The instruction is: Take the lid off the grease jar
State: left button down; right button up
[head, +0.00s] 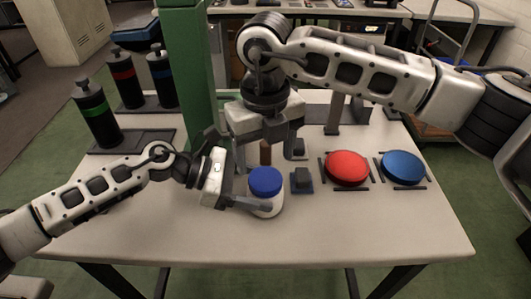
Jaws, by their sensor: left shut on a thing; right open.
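The grease jar (270,208) is a white tub standing upright on the table. Its blue lid (265,180) is on top. My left gripper (258,200) comes in from the left at table height and is shut on the jar's body, with one finger across its near side. My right gripper (262,138) is open, pointing down, higher than the lid and a little behind it in the picture. I see no contact between its fingers and the lid. The far side of the jar is hidden.
A small dark block (302,180) stands right of the jar. A red disc (347,168) and a blue disc (402,167) lie farther right between dark strips. A green post (187,75) and several dark bottles (97,113) stand at the left. The table front (330,235) is clear.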

aim_at(266, 178)
jog(key=m, duration=0.1)
jog(key=r+m, duration=0.1)
jog(key=m, duration=0.1)
jog(key=r+m, duration=0.1)
jog(key=m, duration=0.3)
jog(key=r+m, duration=0.1)
jog(key=m, duration=0.1)
jog(key=shift+f, duration=0.1)
jog(key=shift+m, duration=0.3)
notch_tip(266, 178, down, 8)
jog(key=shift+r, duration=0.2)
jog(key=c, duration=0.9)
